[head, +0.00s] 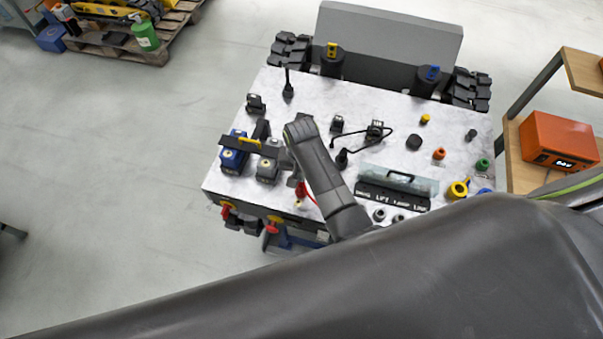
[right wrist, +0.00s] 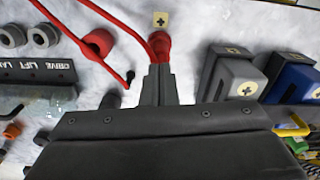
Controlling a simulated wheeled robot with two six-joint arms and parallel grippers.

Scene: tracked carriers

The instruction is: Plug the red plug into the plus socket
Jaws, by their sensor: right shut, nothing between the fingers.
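The red plug (right wrist: 160,46) stands upright right beside the yellow plus label (right wrist: 160,19) in the right wrist view, with its red cable curving off to the upper left. The plus socket itself is hidden under the plug, and I cannot tell how deep the plug sits. My right gripper (right wrist: 160,78) is shut and empty, with its fingertips just behind the plug. In the head view the red plug (head: 301,189) shows small near the deck's front edge, with the yellow plus label (head: 298,204) before it. My left gripper is not in view.
Grey (head: 268,168) and blue (head: 234,158) battery blocks stand left of my right gripper. A red ring-shaped part (right wrist: 98,43) and a loose-looking cable end lie beside the plug. A labelled switch panel (head: 392,196) is to the right.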

